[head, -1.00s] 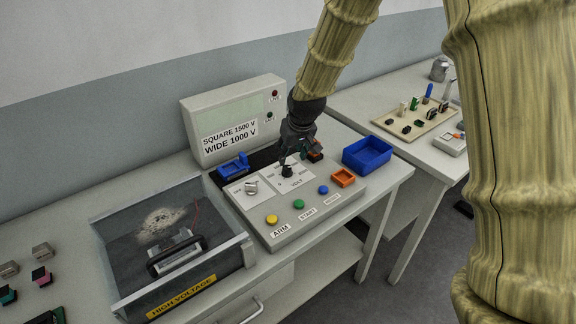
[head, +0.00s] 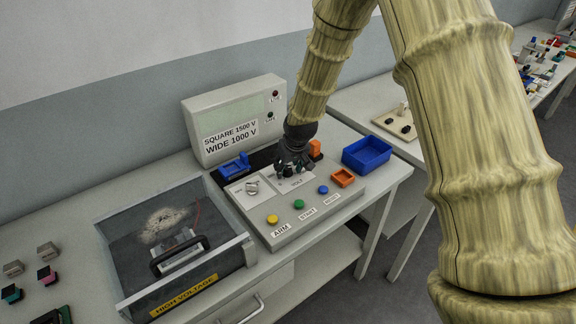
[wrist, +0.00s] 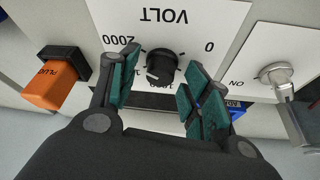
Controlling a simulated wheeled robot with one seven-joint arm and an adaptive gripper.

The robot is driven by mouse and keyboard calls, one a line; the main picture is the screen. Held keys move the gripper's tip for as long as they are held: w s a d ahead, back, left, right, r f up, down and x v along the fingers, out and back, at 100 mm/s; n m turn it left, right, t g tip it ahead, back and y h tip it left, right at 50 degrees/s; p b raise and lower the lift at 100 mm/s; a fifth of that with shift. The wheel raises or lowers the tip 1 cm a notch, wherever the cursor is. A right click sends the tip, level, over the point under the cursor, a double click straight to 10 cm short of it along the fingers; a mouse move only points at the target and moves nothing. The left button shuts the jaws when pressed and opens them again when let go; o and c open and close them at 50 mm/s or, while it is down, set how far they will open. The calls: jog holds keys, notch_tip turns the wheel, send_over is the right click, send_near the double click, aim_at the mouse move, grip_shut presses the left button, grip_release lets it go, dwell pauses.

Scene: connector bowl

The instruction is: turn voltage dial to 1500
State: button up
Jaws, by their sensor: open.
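The black voltage dial (wrist: 160,66) sits on a white VOLT plate (wrist: 170,18), which appears upside down in the wrist view. The "2000" and "0" labels are readable on the left and right, while the lower scale figures are partly hidden. A pale mark on the dial seems to point to the lower left, toward the partly hidden figures. My gripper (wrist: 162,88) is open, with its teal pads on either side of the dial and no clear contact. In the head view my gripper (head: 291,168) is over the VOLT plate and hides much of the dial.
An orange plug (wrist: 55,85) stands close beside one finger. The ON switch (wrist: 275,77) is on the other side. Yellow, green and blue buttons (head: 323,190) line the console front. The sign (head: 231,137) reads SQUARE 1500 V, WIDE 1000 V. A blue bin (head: 367,153) stands right.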

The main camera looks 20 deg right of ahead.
jog(key=c, duration=1)
jog(key=n+y, duration=0.1)
jog(key=n, duration=0.2)
jog(key=n+y+p, duration=0.1)
jog(key=n, duration=0.2)
jog(key=shift+w+d+r+g, duration=0.1)
jog(key=shift+d+g, duration=0.1)
jog(key=shift+g, duration=0.2)
jog(key=n, duration=0.2)
jog(key=n+g+y, duration=0.1)
jog(key=n, duration=0.2)
jog(key=shift+w+n+g+y+p, duration=0.1)
jog(key=shift+n+g+y+p, duration=0.2)
jog(key=shift+p, duration=0.1)
